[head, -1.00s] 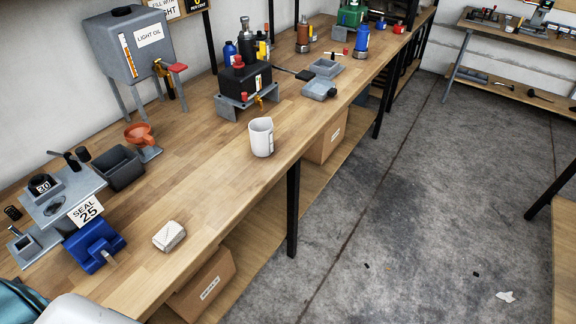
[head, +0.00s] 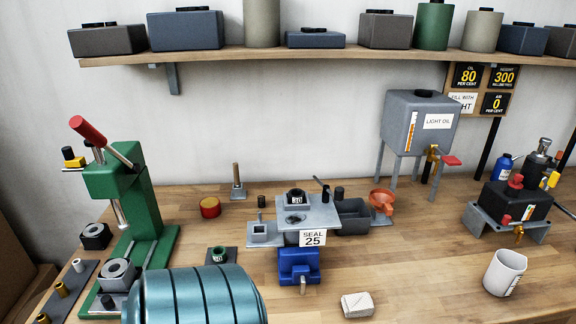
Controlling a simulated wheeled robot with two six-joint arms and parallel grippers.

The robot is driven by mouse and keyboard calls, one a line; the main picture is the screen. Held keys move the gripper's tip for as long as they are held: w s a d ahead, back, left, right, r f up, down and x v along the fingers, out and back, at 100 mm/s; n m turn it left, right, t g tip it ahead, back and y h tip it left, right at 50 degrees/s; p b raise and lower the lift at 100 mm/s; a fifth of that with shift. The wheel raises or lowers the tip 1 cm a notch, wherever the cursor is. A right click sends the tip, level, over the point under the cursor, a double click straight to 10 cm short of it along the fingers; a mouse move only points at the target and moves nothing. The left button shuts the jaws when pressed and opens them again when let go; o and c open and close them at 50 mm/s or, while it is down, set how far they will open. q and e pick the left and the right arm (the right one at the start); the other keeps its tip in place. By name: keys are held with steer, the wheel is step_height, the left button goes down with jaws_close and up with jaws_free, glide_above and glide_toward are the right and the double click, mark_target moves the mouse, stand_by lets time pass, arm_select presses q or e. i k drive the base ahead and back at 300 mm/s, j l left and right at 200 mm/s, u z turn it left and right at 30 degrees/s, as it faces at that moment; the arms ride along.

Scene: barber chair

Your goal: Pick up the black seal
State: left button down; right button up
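Several small black parts show, and I cannot tell for certain which is the black seal. A black ring-shaped part (head: 217,253) sits on a dark plate left of the middle of the bench. A black round part marked 30 (head: 296,197) sits on top of the grey stand, above the "SEAL 25" card (head: 313,238). Neither of my grippers is in view.
A green lever press (head: 112,185) stands at left. Clear wood lies between block and mug.

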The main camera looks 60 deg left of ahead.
mark_target(295, 196)
steer(key=u, duration=2)
steer(key=l+u, duration=0.15)
steer(key=l, duration=0.9)
steer(key=i, duration=0.05)
